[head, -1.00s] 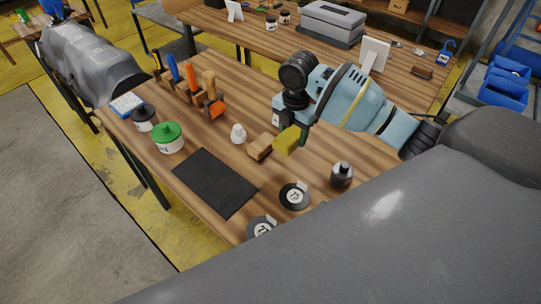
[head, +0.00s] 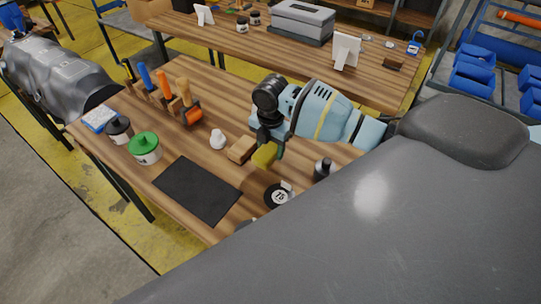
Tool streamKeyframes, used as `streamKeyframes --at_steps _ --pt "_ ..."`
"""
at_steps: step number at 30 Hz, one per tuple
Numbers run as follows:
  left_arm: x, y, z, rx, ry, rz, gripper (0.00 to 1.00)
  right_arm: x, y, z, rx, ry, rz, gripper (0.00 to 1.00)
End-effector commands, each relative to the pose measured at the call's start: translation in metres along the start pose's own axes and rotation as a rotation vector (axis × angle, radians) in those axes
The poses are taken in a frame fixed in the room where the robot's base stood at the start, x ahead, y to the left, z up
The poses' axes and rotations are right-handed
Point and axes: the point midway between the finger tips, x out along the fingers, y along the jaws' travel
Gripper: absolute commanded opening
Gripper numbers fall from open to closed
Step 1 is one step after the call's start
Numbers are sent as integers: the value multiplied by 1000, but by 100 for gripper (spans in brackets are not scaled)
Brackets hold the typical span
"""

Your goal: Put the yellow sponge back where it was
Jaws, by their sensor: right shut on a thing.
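The yellow sponge (head: 265,155) is in my right gripper (head: 267,142), which is shut on it. The arm comes in from the right over the wooden table (head: 228,141). The sponge is close beside a wooden block (head: 241,149), on its right side. I cannot tell whether the sponge touches the table or the block. My left gripper is not in view.
A black mat (head: 197,190), a green-lidded tub (head: 145,148), a white bottle (head: 218,139) and a tool rack (head: 189,109) stand left. A dark bottle (head: 323,169) and a tape roll (head: 278,194) are near the front. A grey inflatable hull (head: 380,220) covers the lower right.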

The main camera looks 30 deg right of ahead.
Motion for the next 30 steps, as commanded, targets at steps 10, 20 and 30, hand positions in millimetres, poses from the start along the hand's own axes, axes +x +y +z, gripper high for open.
streamKeyframes --at_steps 10,20,30 --pt "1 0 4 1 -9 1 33 40 -1 0 -1 1 -2 29" --pt "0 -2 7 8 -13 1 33 43 -1 0 -1 1 -3 29" --pt "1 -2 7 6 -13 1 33 43 -1 0 0 1 -2 72"
